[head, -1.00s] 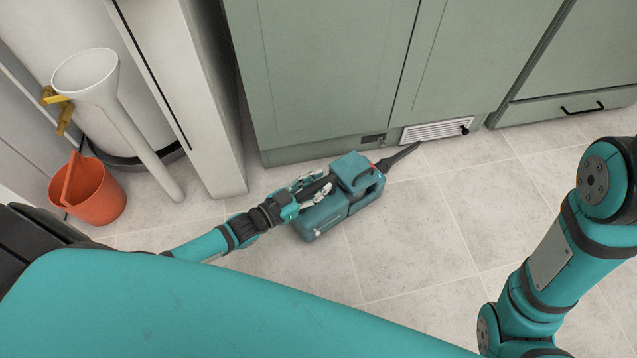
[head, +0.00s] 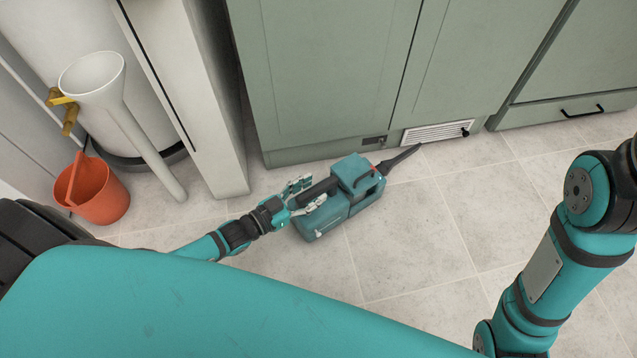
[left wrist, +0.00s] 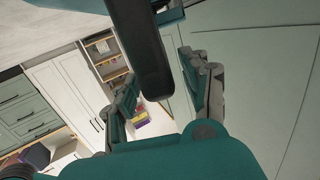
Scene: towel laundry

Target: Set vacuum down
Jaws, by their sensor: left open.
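The teal handheld vacuum (head: 348,195) rests on the tiled floor in front of the green cabinets. Its dark nozzle points to the upper right, towards the vent. My left gripper (head: 305,194) is open at the vacuum's left rear end, by its dark handle. In the left wrist view the open fingers of my left gripper (left wrist: 165,85) stand on either side of the dark handle (left wrist: 143,50), with gaps beside it. My right arm shows at the right, but its gripper is not in view.
Green cabinets (head: 330,70) with a floor-level vent (head: 436,131) stand right behind the vacuum. An orange bucket (head: 98,193) and a white funnel-topped pipe (head: 150,150) are at the left. The floor (head: 420,240) to the right and front is clear.

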